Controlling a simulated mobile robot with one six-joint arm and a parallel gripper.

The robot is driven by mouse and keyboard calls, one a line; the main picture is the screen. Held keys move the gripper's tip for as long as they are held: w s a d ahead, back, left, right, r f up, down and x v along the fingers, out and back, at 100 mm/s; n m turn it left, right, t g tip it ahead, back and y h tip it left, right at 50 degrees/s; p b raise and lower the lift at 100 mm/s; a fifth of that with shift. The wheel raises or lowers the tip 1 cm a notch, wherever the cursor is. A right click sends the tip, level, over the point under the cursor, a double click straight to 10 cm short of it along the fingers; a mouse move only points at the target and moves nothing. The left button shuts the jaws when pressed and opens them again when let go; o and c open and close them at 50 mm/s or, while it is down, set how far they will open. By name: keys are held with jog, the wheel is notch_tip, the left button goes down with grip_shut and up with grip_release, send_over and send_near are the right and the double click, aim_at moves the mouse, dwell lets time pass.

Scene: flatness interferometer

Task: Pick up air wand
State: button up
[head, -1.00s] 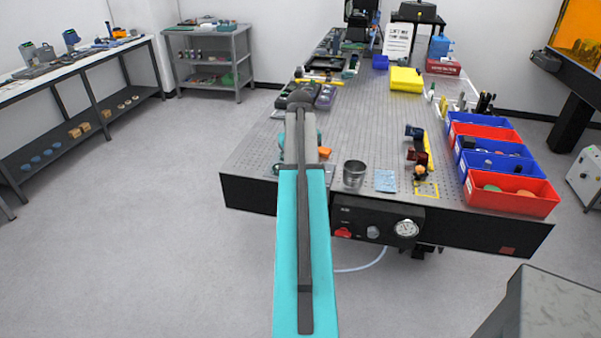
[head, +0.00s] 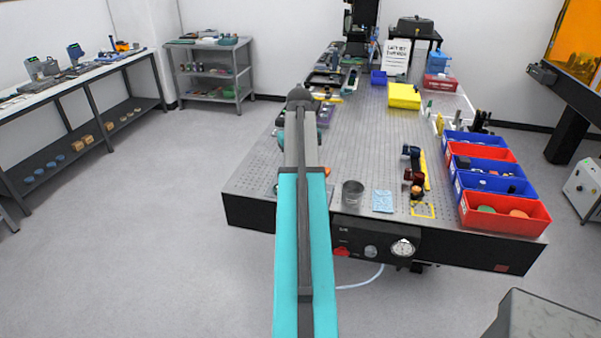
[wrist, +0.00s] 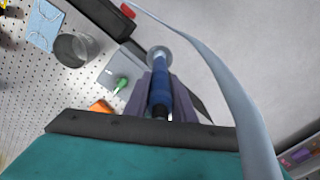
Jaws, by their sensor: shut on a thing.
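The air wand (wrist: 160,88) shows in the wrist view as a blue cylinder with a round silver end and a dark lower part. My gripper (wrist: 160,102) is shut on it, with a grey-purple finger on each side of the blue body. A pale blue-grey hose (wrist: 228,66) curves past the right of the wand. In the head view, my arm hides the gripper and wand, while part of the hose (head: 362,283) hangs below the table front.
A perforated optical table (head: 375,130) carries a metal cup (head: 352,193), a light blue cloth (head: 382,201) and red and blue bins (head: 504,210) along its right edge. A grey box (head: 545,320) stands at lower right. The floor at left is clear.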

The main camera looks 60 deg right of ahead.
jog(key=shift+r, duration=0.1)
dwell(0.6)
jog(key=w+a+f+n+b, duration=0.35)
jog(key=w+a, duration=0.65)
jog(key=a, duration=0.4)
jog(key=w+a+f+n+b, duration=0.3)
jog(key=w+a+f+n, duration=0.1)
jog(key=w+a, duration=0.8)
jog(key=w+a+f+n+b, duration=0.1)
jog(key=a+f+n, duration=0.1)
jog(key=a, duration=0.8)
jog(key=w+a+f+n+b, duration=0.1)
jog(key=a+f+n+b, duration=0.1)
jog(key=a, duration=0.9)
jog(key=w+a+f+n+b, duration=0.1)
jog(key=a+f+n, duration=0.1)
jog(key=a, duration=0.9)
jog(key=shift+w+f+b, duration=0.25)
jog(key=shift+w+b, duration=0.05)
jog(key=shift+w, duration=0.05)
